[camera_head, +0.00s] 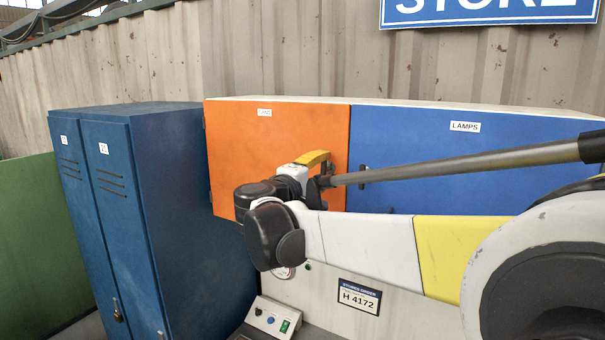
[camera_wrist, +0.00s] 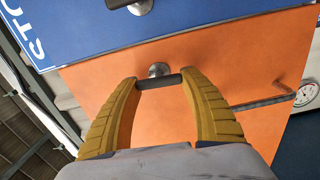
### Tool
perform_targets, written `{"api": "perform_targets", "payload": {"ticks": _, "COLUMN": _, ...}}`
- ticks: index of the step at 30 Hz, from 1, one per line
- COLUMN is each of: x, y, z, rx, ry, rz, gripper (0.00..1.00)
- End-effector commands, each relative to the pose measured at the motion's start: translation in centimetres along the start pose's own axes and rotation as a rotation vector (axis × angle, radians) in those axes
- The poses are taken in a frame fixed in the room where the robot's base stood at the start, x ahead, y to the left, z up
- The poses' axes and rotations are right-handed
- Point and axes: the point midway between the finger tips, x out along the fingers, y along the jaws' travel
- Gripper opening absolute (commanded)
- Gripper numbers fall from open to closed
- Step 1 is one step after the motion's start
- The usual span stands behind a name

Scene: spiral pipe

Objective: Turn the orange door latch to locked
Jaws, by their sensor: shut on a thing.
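The orange door (camera_head: 262,150) is closed, with its right edge against the blue door. Its latch (camera_wrist: 160,82) shows in the wrist view as a dark bar on a round metal base. The bar lies across the picture between my two yellow fingertips. My gripper (camera_wrist: 159,84) is shut on the bar, one finger at each end. In the head view my gripper (camera_head: 324,166) is at the right side of the orange door; the latch there is mostly hidden by my gripper and arm. No locked or unlocked mark is readable.
The blue LAMPS door (camera_head: 440,137) adjoins on the right, with its own latch (camera_wrist: 141,6) close by. Blue lockers (camera_head: 118,215) stand at left. A control box (camera_head: 269,318) and a small round gauge (camera_wrist: 306,94) are below the doors.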

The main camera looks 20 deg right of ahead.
Motion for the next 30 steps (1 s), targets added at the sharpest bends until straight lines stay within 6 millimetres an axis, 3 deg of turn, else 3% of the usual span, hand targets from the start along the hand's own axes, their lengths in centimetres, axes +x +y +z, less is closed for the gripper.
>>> {"api": "perform_targets", "payload": {"ticks": 21, "x": 0.0, "y": -0.02, "z": 0.0, "rx": -0.075, "ry": 0.0, "rz": 0.0, "gripper": 0.22}}
{"api": "perform_targets", "payload": {"ticks": 22, "x": 0.0, "y": -0.02, "z": 0.0, "rx": -0.075, "ry": 0.0, "rz": 0.0, "gripper": 0.58}}
{"api": "perform_targets", "payload": {"ticks": 24, "x": 0.0, "y": -0.02, "z": 0.0, "rx": -0.075, "ry": 0.0, "rz": 0.0, "gripper": 0.76}}
{"api": "perform_targets", "payload": {"ticks": 30, "x": 0.0, "y": -0.03, "z": 0.01, "rx": -0.074, "ry": 0.0, "rz": 0.0, "gripper": 0.76}}
